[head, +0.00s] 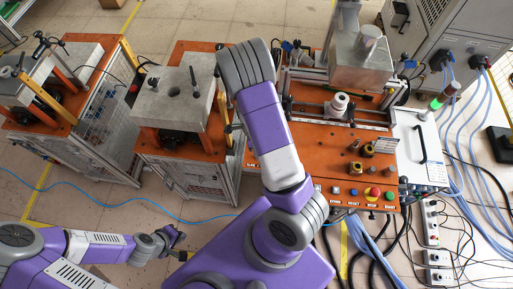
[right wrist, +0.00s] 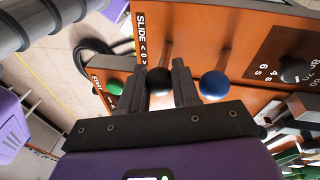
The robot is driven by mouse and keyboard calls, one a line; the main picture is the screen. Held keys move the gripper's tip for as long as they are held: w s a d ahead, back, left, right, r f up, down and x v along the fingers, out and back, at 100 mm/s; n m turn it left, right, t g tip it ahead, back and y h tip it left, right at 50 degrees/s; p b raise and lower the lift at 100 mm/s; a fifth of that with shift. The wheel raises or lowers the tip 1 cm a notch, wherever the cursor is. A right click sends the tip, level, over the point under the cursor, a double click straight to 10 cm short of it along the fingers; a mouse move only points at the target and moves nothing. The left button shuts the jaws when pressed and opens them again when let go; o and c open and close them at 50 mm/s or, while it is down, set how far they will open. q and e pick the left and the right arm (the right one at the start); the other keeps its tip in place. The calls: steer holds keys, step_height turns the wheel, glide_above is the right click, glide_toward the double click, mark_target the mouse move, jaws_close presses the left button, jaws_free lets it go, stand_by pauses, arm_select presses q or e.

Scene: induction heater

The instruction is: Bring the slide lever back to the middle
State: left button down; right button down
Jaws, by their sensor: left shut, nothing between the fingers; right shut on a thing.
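The slide lever has a round black knob (right wrist: 159,80) on a thin rod that runs up across the orange panel, beside the printed word SLIDE. It shows in the right wrist view. My right gripper (right wrist: 160,70) has one finger on each side of this knob and is shut on it. In the head view the right gripper and the lever are hidden behind my right arm. My left gripper (head: 177,244) is shut and empty, low over the floor at the lower left of the head view, far from the lever.
A dark dial panel (right wrist: 292,62) is further right. In the head view, an orange bench (head: 318,158) with buttons and a grey machine (head: 177,96) flank my right arm.

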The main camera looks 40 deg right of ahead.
steer(key=c, duration=0.8)
jaws_free()
steer(key=shift+c, duration=0.2)
